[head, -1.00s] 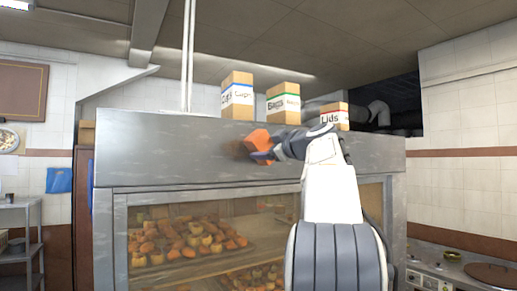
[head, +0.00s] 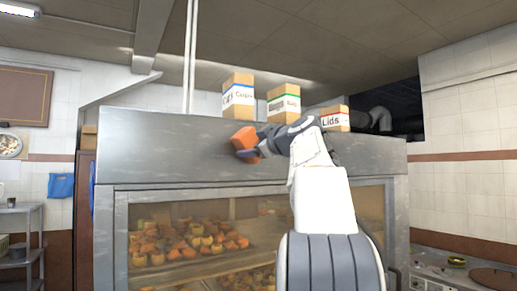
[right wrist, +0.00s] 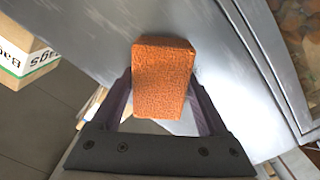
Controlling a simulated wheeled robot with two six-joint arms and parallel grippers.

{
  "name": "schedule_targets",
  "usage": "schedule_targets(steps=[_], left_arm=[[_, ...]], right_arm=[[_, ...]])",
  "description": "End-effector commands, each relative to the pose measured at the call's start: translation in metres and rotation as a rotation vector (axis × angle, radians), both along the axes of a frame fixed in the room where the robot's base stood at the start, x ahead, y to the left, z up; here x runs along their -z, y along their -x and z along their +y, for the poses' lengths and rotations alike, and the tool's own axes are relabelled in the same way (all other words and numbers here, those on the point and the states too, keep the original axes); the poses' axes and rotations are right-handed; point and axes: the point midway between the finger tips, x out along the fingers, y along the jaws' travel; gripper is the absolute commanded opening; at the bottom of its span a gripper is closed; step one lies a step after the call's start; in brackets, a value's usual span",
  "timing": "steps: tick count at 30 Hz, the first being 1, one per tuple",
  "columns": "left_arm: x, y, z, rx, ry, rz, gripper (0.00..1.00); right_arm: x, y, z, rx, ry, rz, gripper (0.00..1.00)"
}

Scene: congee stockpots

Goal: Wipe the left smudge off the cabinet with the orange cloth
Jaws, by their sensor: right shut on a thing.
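The orange cloth (head: 243,137) looks like a folded block. My right gripper (head: 256,147) is shut on it and holds it at the metal front band of the cabinet (head: 150,158), above the glass. In the right wrist view the cloth (right wrist: 163,75) sits between the two fingers, close to the grey metal. I cannot tell for sure whether it touches. No dark smudge shows clearly on the band now; the cloth and gripper cover part of it. My left gripper is out of view.
Boxes stand on top of the cabinet: cups (head: 238,97), bags (head: 284,104) and lids (head: 334,118). Food trays show behind the glass (head: 190,243). A shelf (head: 18,212) stands at the left, a stove counter (head: 450,275) at the lower right.

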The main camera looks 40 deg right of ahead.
Motion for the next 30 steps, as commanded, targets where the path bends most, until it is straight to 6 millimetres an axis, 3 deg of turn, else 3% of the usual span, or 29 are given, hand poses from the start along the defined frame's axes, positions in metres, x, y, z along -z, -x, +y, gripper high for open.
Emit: schedule_targets(steps=[6, 17, 30], left_arm=[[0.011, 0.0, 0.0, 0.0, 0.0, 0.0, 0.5], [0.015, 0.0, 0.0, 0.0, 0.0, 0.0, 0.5], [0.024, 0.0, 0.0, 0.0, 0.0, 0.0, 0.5]], right_arm=[[0.005, -0.008, 0.023, -0.015, -0.005, 0.004, 0.33], [0.004, -0.01, 0.038, -0.012, -0.006, 0.006, 0.33], [0.004, -0.015, 0.071, -0.008, -0.003, 0.005, 0.33]])
